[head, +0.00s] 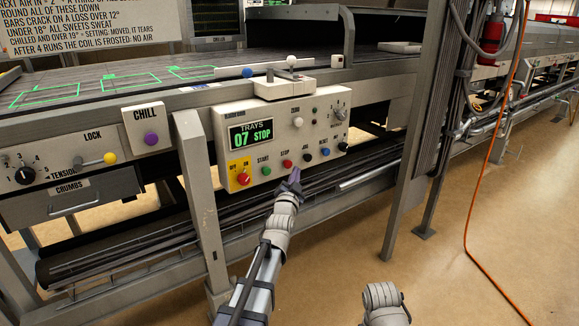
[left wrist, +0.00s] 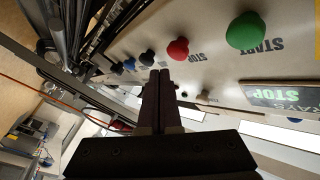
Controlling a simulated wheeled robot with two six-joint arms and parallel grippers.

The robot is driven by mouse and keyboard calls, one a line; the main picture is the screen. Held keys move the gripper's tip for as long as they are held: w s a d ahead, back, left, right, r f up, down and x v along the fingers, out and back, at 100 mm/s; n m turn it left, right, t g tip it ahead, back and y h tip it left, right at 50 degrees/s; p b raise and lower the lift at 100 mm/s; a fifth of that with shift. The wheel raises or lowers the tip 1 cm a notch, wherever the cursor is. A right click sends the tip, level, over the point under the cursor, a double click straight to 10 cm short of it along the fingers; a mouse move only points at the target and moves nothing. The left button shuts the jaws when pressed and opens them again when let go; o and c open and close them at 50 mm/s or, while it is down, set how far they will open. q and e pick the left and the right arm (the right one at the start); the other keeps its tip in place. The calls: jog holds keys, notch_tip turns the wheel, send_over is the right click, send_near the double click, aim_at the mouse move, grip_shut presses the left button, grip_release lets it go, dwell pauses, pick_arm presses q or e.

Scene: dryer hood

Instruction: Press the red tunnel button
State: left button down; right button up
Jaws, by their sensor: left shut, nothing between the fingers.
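The control panel (head: 222,122) has a row of small buttons along its lower part. The red button (head: 287,163) marked STOP sits between a green START button (head: 265,170) and a black button (head: 306,158). It also shows in the left wrist view (left wrist: 178,48), as does the green one (left wrist: 246,30). My left gripper (head: 294,174) is shut and empty, just below and slightly right of the red button. In the left wrist view its fingertips (left wrist: 160,74) point at the panel, nearest the red and black buttons; contact cannot be told.
A red knob (head: 243,178) on a yellow plate sits at the panel's lower left. A blue button (head: 325,151) lies right of the black one. A grey post (head: 412,150) stands right of the panel, and an orange cable (head: 466,220) crosses the floor beyond.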

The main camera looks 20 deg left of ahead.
pick_arm(q)
jog(key=shift+s+d, duration=1.3)
jog(key=shift+d, duration=0.3)
jog(key=shift+d, duration=0.1)
jog(key=s+d+f+m+g+h+p, duration=0.1)
jog(key=s+d+f+g+h+p, duration=0.15)
jog(key=s+d+f+g, duration=0.4)
jog(key=s+d+f+g+h+p, duration=0.1)
jog(key=s+d+f+g+h, duration=0.2)
jog(key=s+d+f, duration=0.5)
jog(key=s+d+f+n+g+y+p, duration=0.15)
jog(key=s+g, duration=0.35)
jog(key=s, duration=0.5)
jog(key=s+a+f+n+g+y+p, duration=0.1)
jog(key=s+f+n+g+y+p, duration=0.3)
jog(key=s, duration=0.6)
notch_tip(320, 180, up, 39)
jog(key=m+g+h+p, duration=0.1)
jog(key=m+p, duration=0.1)
jog(key=p, duration=3.3)
jog(key=shift+w+d+r, duration=0.15)
jog(key=shift+w+d, duration=0.05)
jog(key=shift+d, duration=0.15)
